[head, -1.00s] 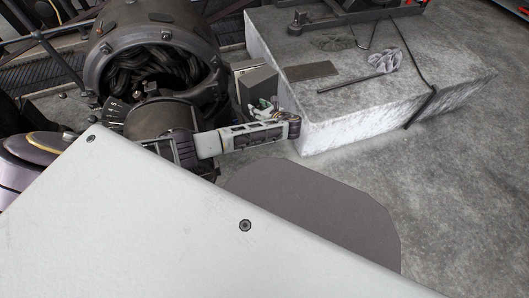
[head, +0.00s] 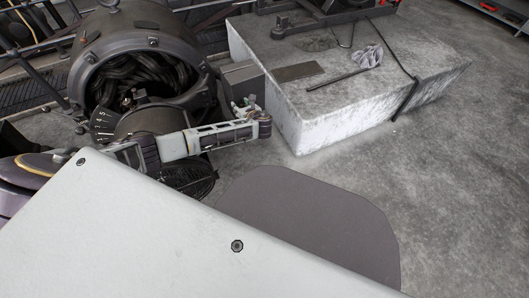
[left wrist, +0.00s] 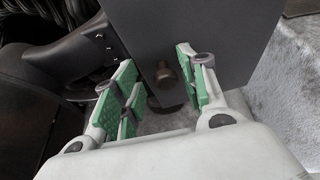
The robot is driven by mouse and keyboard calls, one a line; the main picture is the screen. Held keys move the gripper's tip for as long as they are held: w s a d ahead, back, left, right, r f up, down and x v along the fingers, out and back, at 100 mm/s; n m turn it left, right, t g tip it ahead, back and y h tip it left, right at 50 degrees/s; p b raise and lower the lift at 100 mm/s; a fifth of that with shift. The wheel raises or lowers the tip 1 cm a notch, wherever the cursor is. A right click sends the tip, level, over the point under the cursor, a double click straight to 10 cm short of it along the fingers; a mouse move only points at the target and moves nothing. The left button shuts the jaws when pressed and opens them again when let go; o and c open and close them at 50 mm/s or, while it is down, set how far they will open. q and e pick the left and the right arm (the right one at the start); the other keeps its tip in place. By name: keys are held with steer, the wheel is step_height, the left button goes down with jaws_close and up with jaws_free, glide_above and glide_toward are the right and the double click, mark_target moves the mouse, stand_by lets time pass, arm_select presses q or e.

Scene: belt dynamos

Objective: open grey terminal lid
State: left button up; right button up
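The grey terminal box with its lid (head: 243,79) stands at the right side of the round dark dynamo (head: 140,35). In the left wrist view its dark grey face (left wrist: 215,30) fills the top, with a brass knob (left wrist: 166,76) standing out at its lower edge. My left gripper (head: 245,104) is at the front of the box. In the left wrist view the green-padded fingers of the left gripper (left wrist: 157,68) are apart, one on each side of the knob, with visible gaps. The lid's seam cannot be made out. My right gripper is not in view.
A pale stone block (head: 345,115) stands to the right of the box, with a flat plate (head: 297,72), a rod and a crumpled grey cloth (head: 368,56) on it. A dark strap crosses its right part. The concrete floor (head: 455,185) at the right is clear.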

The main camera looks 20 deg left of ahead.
arm_select(q)
steer(key=shift+a, duration=0.3)
steer(key=shift+s+d+r, duration=0.1)
steer(key=shift+s+d, duration=0.05)
steer(key=shift+d, duration=0.05)
steer(key=s+d+r+n+g+h+p, duration=0.2)
steer(key=s+d+n+h+p, duration=0.3)
steer(key=s+d, duration=1.2)
steer(key=shift+s+d+r+n+g+p, duration=0.25)
steer(key=shift+d+n+p, duration=0.3)
steer(key=shift+d+n, duration=0.6)
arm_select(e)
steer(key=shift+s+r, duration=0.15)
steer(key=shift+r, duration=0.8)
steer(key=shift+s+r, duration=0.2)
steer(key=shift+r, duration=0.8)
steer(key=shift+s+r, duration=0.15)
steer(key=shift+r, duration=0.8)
arm_select(q)
steer(key=shift+d, duration=0.1)
